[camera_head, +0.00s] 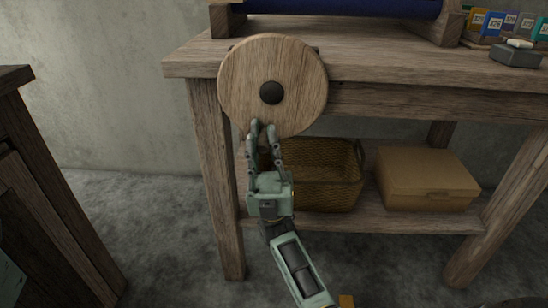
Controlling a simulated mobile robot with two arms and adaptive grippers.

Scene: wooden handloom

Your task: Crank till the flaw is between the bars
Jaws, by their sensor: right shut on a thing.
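The crank is a round wooden disc (290,70) with a dark hub (271,93), on the front of the wooden loom table. My right gripper (263,127) reaches up from below to the disc's lower rim. Its fingers are shut on the crank's handle at the bottom of the disc; the fingers hide most of the handle. A dark blue cloth roll (330,7) lies between wooden blocks at the top edge. No flaw and no bars can be made out in this view. My left gripper is not in view.
The table (390,65) has a lower shelf with a wicker basket (330,180) and a cardboard box (425,180). Colored small boxes (493,22) and a dark block (516,56) sit at top right. A dark wooden cabinet (45,200) stands at left.

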